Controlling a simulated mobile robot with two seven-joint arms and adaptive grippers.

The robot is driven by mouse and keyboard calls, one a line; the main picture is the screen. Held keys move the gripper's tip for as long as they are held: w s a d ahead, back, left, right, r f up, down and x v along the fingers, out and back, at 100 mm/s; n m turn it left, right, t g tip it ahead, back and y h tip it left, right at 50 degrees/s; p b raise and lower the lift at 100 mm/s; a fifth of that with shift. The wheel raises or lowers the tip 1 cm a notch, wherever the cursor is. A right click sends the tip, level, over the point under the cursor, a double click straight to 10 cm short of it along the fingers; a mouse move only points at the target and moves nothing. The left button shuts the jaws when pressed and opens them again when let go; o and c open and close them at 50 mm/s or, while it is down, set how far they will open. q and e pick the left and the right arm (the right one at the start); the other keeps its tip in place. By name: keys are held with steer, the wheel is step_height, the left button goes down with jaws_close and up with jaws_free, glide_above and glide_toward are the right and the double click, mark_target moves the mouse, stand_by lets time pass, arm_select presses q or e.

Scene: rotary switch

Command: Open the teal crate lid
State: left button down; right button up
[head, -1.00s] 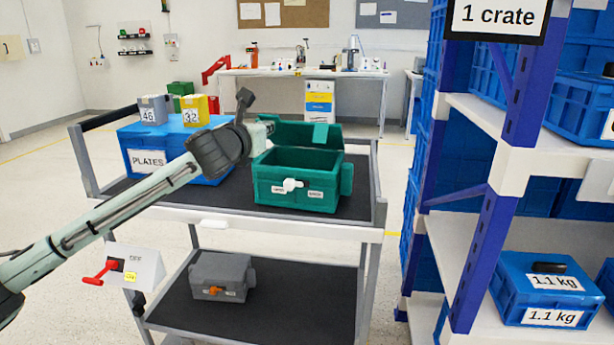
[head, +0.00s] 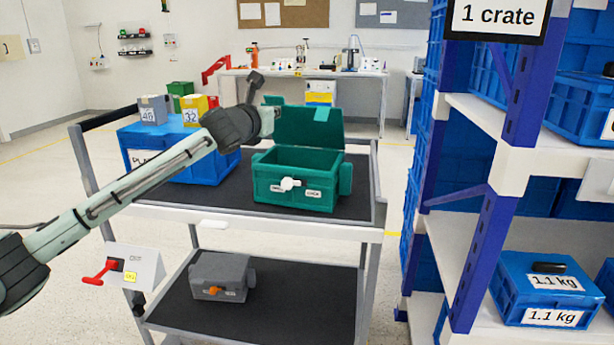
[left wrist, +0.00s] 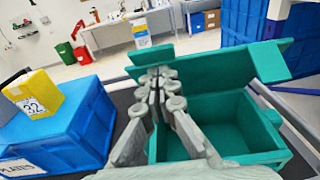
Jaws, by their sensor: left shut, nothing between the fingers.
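The teal crate (head: 297,196) stands on the cart's top shelf, with a white latch (head: 290,184) on its front. Its teal lid (head: 308,130) stands raised along the back edge, and the box's inside is exposed. The lid also shows in the left wrist view (left wrist: 215,72). My left gripper (head: 269,118) is at the lid's left end, above the crate. In the left wrist view its fingers (left wrist: 160,80) are together and empty, overlapping the lid's left part. I cannot tell whether they touch it. My right gripper is out of view.
A blue PLATES crate (head: 205,168) stands left of the teal crate, with numbered boxes on top, including a yellow one (left wrist: 34,92). A grey box (head: 221,275) sits on the lower shelf. Blue shelving (head: 490,230) stands at the right.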

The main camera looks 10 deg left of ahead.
mark_target(281, 118)
arm_select(q)
steer(key=shift+w+d+r, duration=0.15)
steer(key=shift+w, duration=1.35)
steer(key=shift+w+d+r, duration=0.1)
steer(key=shift+w+d, duration=0.05)
steer(key=shift+w, duration=1.3)
steer(key=shift+w+d, duration=0.15)
steer(key=shift+w, duration=0.85)
steer(key=shift+w+d, duration=0.1)
steer(key=shift+w, duration=0.9)
steer(key=shift+s+a+r, duration=0.2)
steer(key=shift+s+r, duration=0.15)
steer(key=shift+s, duration=1.35)
steer(key=shift+s+a+r, duration=0.15)
steer(key=shift+s+r, duration=0.15)
steer(key=shift+s, duration=1.35)
steer(key=shift+s+a+r, duration=0.2)
steer(key=shift+s+r, duration=0.15)
steer(key=shift+s, duration=1.35)
